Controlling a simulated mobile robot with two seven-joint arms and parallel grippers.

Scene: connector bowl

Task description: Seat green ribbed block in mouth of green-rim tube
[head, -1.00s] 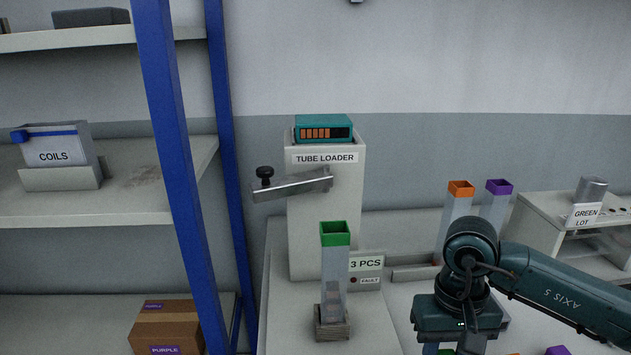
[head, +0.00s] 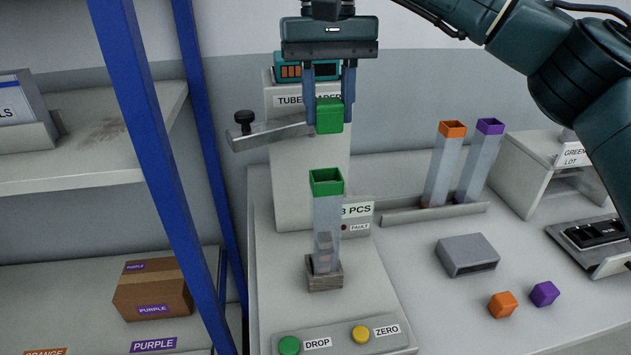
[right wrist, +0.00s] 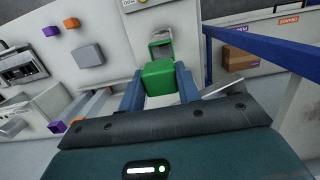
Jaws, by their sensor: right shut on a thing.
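The green block (head: 329,116) is between the fingers of my right gripper (head: 329,108), which is shut on it. The block also shows in the right wrist view (right wrist: 158,78). In the head view it hangs above the green-rim tube (head: 326,215), apart from it. The tube stands upright in a grey base (head: 325,275), its mouth (head: 326,182) open and facing up. Some pieces show low inside the clear tube. In the wrist view the tube's green rim shows just beyond the block. My left gripper is not in view.
The tube loader (head: 310,200) stands behind, with a metal lever (head: 268,134) at its left. Orange-rim (head: 444,165) and purple-rim (head: 480,162) tubes lean in a rack at right. An orange block (head: 502,305), a purple block (head: 544,293) and a grey box (head: 467,255) lie on the bench. A blue post (head: 150,170) stands left.

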